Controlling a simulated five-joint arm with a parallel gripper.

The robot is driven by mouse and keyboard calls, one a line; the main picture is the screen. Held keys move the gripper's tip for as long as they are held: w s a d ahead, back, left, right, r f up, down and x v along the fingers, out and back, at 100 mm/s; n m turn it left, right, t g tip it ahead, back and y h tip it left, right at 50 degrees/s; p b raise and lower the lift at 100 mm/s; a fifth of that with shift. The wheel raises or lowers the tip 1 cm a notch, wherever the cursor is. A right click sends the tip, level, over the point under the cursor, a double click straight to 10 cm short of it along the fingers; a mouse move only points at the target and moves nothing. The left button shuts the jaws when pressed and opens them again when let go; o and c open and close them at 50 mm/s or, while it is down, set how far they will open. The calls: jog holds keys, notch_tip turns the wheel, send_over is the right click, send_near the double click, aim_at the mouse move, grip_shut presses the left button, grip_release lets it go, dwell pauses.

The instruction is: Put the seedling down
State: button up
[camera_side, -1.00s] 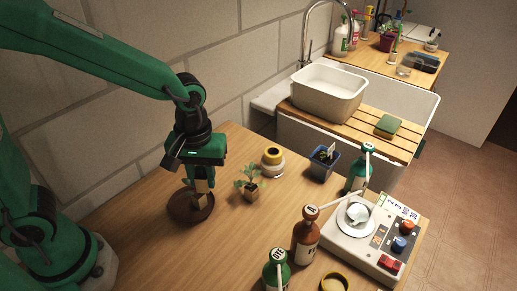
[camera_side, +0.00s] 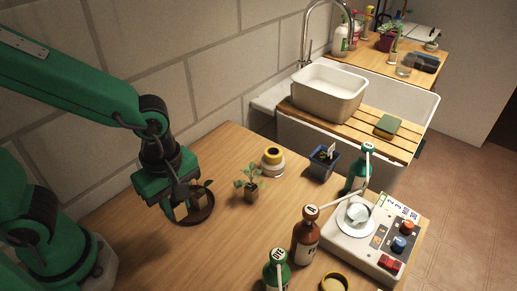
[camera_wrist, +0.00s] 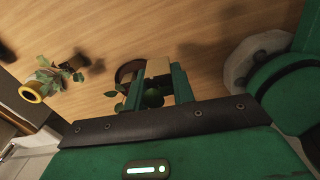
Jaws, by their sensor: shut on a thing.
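Part of the saucer's dark rim (camera_wrist: 124,72) shows behind the pot. The fingers hide much of the plant. I cannot tell whether the pot touches the saucer.
Bottles (camera_side: 306,238) and a white device (camera_side: 378,235) stand at the right. Wood between the saucer and bottles is clear.

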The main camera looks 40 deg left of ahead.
jog(key=shift+s+n, duration=0.35)
jog(key=shift+n, duration=0.15)
jog(key=shift+w+a+f, duration=0.1)
send_near(192, 204)
jog(key=shift+s+a+f, duration=0.3)
jog(key=shift+s+f, duration=0.15)
jog(key=shift+s, duration=0.05)
jog(key=shift+s+a+f, duration=0.25)
jog(key=shift+s+f, duration=0.15)
jog(key=shift+s, duration=0.05)
jog(key=shift+f, duration=0.15)
jog(key=shift+f, duration=1.85)
jog(key=shift+f, duration=0.15)
jog(key=o, duration=0.7)
jog(key=shift+c, duration=0.2)
jog(key=shift+r, duration=0.2)
